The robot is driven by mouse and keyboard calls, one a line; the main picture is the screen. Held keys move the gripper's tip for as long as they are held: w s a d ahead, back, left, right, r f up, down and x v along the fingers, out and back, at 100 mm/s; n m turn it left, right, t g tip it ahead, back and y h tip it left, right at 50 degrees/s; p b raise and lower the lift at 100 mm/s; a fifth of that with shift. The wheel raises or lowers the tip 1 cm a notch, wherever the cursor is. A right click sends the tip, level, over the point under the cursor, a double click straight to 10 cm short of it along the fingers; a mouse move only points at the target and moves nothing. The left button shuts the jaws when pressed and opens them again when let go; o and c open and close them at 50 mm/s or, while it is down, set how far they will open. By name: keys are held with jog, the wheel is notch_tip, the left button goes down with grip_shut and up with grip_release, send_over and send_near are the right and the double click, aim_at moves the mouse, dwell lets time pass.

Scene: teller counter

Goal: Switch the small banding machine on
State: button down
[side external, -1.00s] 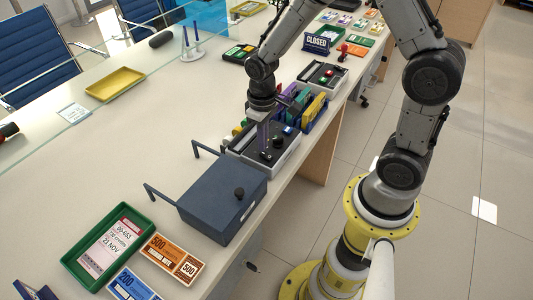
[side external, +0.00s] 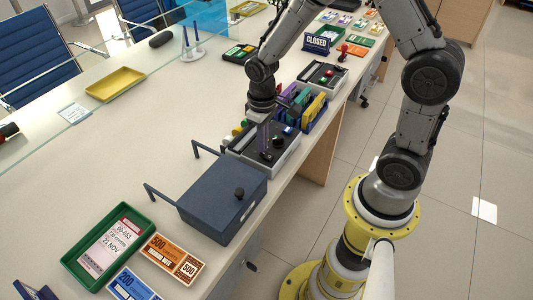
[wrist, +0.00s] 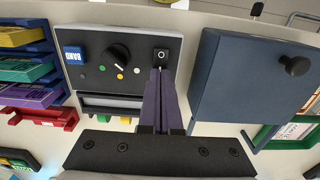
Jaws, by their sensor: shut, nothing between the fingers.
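The small banding machine (side external: 287,160) is a grey box with a black top panel, on the counter beside a dark blue box. In the wrist view its panel (wrist: 97,80) has a blue BAND label (wrist: 73,55), a round black selector knob (wrist: 117,55) with coloured dots, and a black rocker switch (wrist: 161,55) marked with a circle. My gripper (side external: 266,150) has its purple fingers together, pointing down over the panel. In the wrist view the fingertips (wrist: 159,73) are at the switch's near edge. I cannot tell whether they touch it.
The dark blue box (side external: 222,200) with a black knob stands close beside the machine. A rack of coloured bundles (side external: 309,112) stands on the other side. Another black-topped machine (side external: 323,77) is farther along. A green tray (side external: 72,262) lies at the near end; the counter's middle is clear.

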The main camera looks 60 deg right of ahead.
jog(key=shift+f, duration=0.7)
dwell(0.4)
jog(key=shift+r, duration=3.55)
jog(key=s+r+t, duration=0.4)
jog(key=r, duration=0.9)
jog(key=s+a+r+t, duration=0.1)
jog(key=s+r, duration=0.1)
jog(key=s, duration=1)
jog(key=shift+s+a+t, duration=0.15)
jog(key=shift+a+t, duration=0.1)
jog(key=shift+t, duration=0.05)
